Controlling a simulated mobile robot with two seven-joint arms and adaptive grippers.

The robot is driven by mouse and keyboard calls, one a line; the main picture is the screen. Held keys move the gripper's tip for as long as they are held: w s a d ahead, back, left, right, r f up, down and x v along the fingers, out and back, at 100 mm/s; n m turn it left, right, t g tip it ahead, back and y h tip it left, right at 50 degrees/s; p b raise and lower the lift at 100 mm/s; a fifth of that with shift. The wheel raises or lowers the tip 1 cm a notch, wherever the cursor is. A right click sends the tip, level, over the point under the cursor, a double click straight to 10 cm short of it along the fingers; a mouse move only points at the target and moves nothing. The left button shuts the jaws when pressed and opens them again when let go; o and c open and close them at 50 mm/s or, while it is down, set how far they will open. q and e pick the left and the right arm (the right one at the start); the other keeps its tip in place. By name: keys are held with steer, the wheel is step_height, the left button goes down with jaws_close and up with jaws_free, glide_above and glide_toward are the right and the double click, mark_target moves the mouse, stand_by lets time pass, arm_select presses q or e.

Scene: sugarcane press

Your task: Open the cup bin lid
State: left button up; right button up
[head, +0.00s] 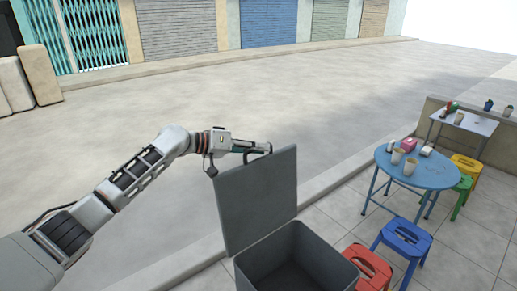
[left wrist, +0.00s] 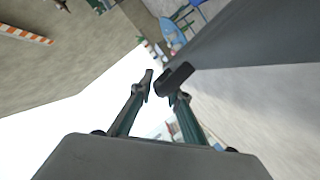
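The cup bin (head: 325,255) is a dark grey box at the bottom centre of the head view. Its lid (head: 257,200) is hinged up and stands nearly upright on the bin's left side, so the dark inside shows. My left gripper (head: 268,148) is at the lid's top edge, partly hidden behind it. The lid (left wrist: 245,35) fills the upper right there, close beside the fingers. Whether they touch it I cannot tell. My right gripper is not in view.
A red stool (head: 369,268) stands close to the bin's right side, with a blue stool (head: 402,238) beyond. A round blue table (head: 430,175) with cups is further right. A kerb (head: 335,183) runs behind the bin; the street beyond is clear.

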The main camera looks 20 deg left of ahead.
arm_select(q)
steer(key=shift+r, duration=0.1)
steer(key=v, duration=1.2)
